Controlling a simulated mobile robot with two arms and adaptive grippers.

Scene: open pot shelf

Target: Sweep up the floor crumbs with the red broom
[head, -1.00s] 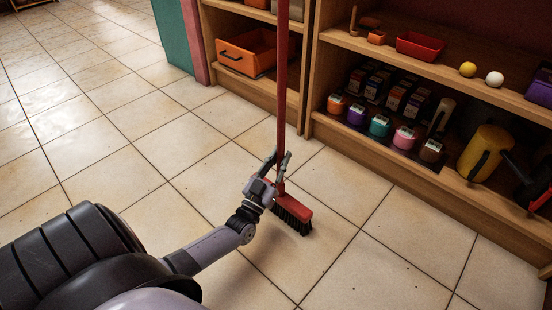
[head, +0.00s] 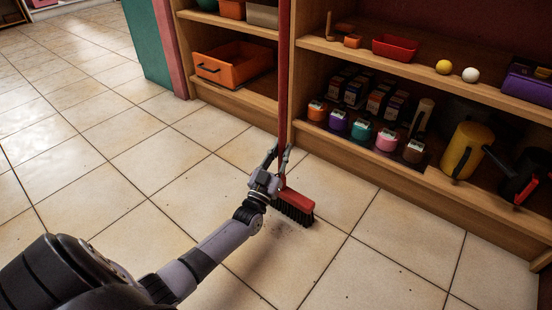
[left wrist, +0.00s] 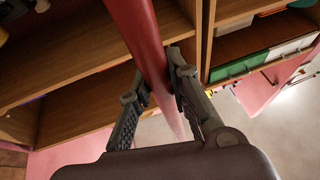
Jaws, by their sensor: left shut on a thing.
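The red broom (head: 284,95) stands nearly upright in the head view, its red head (head: 295,199) with dark bristles down on or very near the tiled floor. My left gripper (head: 279,163) is shut on its handle just above the head. In the left wrist view the handle (left wrist: 139,38) runs between the two fingers (left wrist: 158,95). Small dark crumbs (head: 278,222) lie on the tiles beside and in front of the bristles, and scattered specks lie farther off. My right gripper is not in view.
A wooden shelf (head: 455,188) stands close behind the broom. It holds an orange bin (head: 235,66), a red tray (head: 396,47), several small colored jars, a yellow watering can (head: 462,150) and two balls. Open tiled floor (head: 75,125) lies to the left and front.

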